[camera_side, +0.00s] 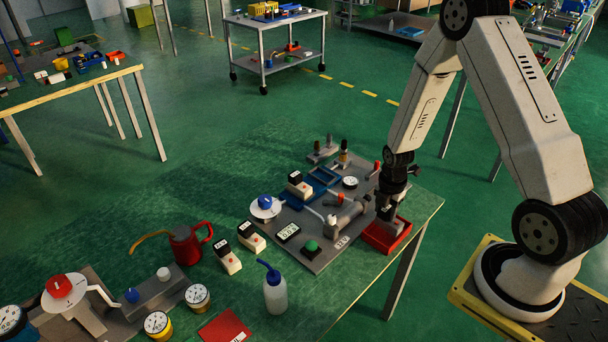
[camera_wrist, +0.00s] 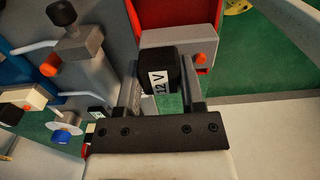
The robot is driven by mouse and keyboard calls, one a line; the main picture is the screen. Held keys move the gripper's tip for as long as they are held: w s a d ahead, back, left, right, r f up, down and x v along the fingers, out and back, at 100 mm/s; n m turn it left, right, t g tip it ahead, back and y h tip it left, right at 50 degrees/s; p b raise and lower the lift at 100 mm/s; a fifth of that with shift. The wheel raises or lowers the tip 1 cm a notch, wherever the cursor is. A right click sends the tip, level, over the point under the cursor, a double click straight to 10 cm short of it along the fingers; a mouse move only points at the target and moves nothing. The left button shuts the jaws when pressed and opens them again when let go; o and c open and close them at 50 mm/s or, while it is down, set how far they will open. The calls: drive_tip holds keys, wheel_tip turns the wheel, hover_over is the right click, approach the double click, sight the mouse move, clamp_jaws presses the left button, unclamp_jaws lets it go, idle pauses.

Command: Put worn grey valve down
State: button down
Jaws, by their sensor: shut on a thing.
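My gripper (camera_side: 388,207) is low over the red tray (camera_side: 387,240) at the right edge of the bench. In the wrist view, its two fingers (camera_wrist: 163,92) are shut on the black, "12 V"-labelled top of the worn grey valve (camera_wrist: 178,42). The valve's grey body reaches forward from the fingers, with an orange port on its right side. The red tray (camera_wrist: 165,10) shows around and behind the valve body. I cannot tell whether the valve touches the tray floor. In the side view the gripper and tray wall mostly hide the valve.
A grey fixture plate (camera_side: 318,258) with a clamp and a green button lies left of the tray. White-and-black valves (camera_side: 251,236) stand left of it. A wash bottle (camera_side: 275,292) and a red oil can (camera_side: 186,243) stand farther left. Bare bench shows in front of the plate.

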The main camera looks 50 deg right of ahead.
drive_tip(key=shift+f, duration=1.25)
drive_tip(key=shift+f, duration=0.15)
drive_tip(key=shift+c, duration=1)
unclamp_jaws()
drive_tip(key=shift+r, duration=6.2)
